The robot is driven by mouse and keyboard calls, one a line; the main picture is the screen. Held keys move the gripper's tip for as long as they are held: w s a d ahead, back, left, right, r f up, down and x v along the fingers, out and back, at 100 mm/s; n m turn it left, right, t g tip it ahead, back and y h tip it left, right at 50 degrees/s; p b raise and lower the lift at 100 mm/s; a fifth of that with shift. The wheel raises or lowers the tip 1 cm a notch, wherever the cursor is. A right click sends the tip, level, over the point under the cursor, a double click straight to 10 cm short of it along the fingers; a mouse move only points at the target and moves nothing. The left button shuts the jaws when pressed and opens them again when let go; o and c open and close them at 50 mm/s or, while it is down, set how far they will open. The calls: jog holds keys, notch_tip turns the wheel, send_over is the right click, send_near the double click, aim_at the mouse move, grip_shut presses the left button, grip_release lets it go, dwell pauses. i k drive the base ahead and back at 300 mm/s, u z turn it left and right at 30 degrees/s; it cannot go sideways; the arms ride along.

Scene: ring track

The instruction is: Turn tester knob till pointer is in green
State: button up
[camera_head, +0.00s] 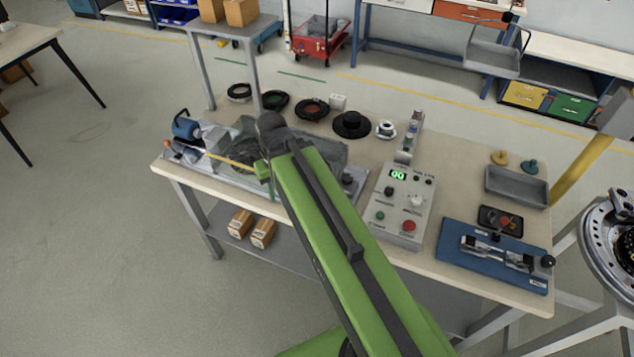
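A light grey control box (402,205) stands on the workbench, right of my green arm. It has a lit green display (398,175) that seems to read 00, several dark and pale knobs, a green button and a red button (408,226). I cannot make out a pointer or a green zone on it. A dark knob (347,179) shows on a grey unit left of the box, partly hidden by my arm. I cannot tell which of these is the tester. My arm reaches up over the bench's left half. My gripper's fingers are not visible.
The workbench (455,205) also bears a blue-based clamp fixture (495,258), a grey tray (516,187), a small black tray (500,220), several dark rings at the back and a grey machine (205,135) at left. A round metal fixture (618,225) stands at far right.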

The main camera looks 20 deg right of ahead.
aim_at(347, 180)
jog(key=u, duration=1.75)
jog(key=k, duration=1.25)
jog(key=z, duration=0.45)
jog(key=i, duration=1)
jog(key=u, duration=0.1)
